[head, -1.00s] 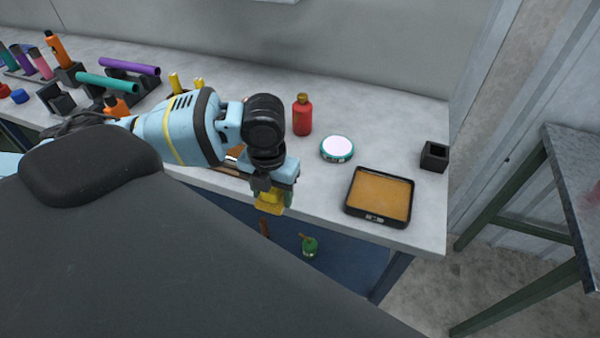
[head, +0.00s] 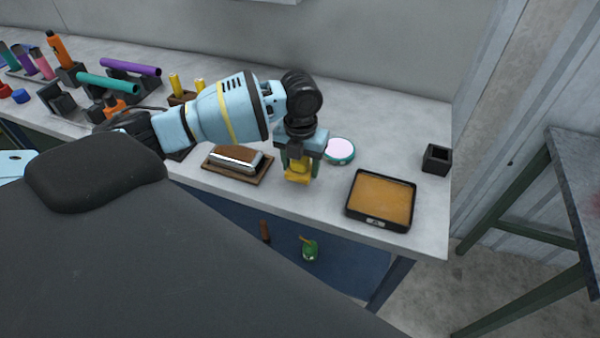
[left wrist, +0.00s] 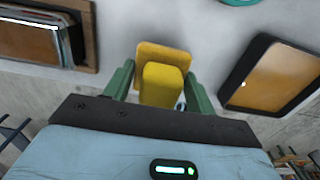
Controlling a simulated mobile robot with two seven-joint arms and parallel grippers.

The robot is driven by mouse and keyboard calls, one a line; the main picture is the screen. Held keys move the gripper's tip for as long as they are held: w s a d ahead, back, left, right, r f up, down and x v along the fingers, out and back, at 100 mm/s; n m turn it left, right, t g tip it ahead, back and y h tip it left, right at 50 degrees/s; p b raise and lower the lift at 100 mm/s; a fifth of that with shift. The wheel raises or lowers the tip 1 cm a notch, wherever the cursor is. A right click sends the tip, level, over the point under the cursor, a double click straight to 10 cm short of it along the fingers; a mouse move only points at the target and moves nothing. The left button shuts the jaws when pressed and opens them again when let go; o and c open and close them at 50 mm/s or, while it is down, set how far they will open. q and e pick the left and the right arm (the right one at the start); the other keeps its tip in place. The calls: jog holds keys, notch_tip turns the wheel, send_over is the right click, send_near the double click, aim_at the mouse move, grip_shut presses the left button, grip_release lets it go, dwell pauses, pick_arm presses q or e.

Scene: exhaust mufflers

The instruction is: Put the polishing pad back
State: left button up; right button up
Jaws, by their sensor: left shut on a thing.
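My left gripper (head: 299,166) is shut on a yellow pad (head: 297,176) with a block-shaped grip. In the left wrist view the yellow pad (left wrist: 162,81) sits between the two green fingers (left wrist: 160,85). The gripper holds it over the front part of the bench, between a brown tray on the left and a shallow black tray (head: 353,199) with an orange-brown inside on the right. The black tray also shows at the right of the left wrist view (left wrist: 250,57). I cannot tell whether the pad touches the bench. My right gripper is not in view.
The brown tray (head: 212,168) holds a metal-edged stack. A teal round tin (head: 340,150) with a pale top stands behind the gripper. A small black square holder (head: 436,158) stands at the right end. Tubes and holders fill the left. The bench's front edge is close.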

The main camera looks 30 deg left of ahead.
aim_at(300, 174)
pick_arm(q)
jog(key=shift+s+f, duration=0.1)
jog(key=shift+f, duration=1.55)
jog(key=shift+f, duration=0.2)
jog(key=o, duration=0.9)
jog(key=shift+r, duration=0.1)
notch_tip(300, 174, up, 12)
jog(key=shift+r+p, duration=0.1)
jog(key=shift+p, duration=0.2)
